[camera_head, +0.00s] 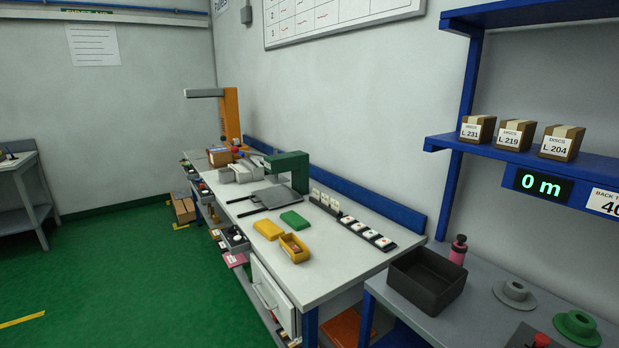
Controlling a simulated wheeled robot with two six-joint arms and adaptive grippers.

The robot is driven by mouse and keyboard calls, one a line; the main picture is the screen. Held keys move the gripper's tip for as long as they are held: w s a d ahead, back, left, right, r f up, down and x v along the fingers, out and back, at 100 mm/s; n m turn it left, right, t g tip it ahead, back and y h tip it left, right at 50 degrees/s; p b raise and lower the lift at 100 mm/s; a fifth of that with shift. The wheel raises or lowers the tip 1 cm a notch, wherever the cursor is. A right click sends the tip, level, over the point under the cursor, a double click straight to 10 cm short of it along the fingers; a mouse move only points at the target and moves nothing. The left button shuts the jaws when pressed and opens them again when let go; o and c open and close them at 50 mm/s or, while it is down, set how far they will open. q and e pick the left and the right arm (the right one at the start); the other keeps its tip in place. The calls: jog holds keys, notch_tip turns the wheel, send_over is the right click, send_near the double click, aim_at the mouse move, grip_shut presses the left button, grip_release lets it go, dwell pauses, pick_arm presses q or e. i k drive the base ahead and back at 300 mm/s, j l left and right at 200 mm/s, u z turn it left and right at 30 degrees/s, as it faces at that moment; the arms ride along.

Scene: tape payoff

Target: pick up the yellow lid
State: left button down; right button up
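The yellow lid (269,229) appears to be the flat yellow piece lying on the white workbench (343,266), left of and behind an open yellow box (293,248). The box holds something small that I cannot make out. A flat green piece (295,220), similar in shape, lies just right of the yellow lid, apart from it. Neither of my grippers is in the head view.
A green press-like device (290,168) stands behind the lid. A black rack (366,232) with white tiles lies along the right. A dark bin (426,280) and a pink bottle (458,249) stand on the nearer grey table. Green floor left of the bench is open.

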aim_at(270, 231)
jog(key=i+j, duration=0.2)
jog(key=j, duration=0.2)
jog(key=i+j, duration=0.15)
jog(key=j, duration=0.2)
jog(key=i+j, duration=0.2)
jog(key=j, duration=0.2)
jog(key=i+j+z, duration=0.1)
jog(key=j, duration=0.3)
jog(key=i+j, duration=0.2)
jog(key=j, duration=0.15)
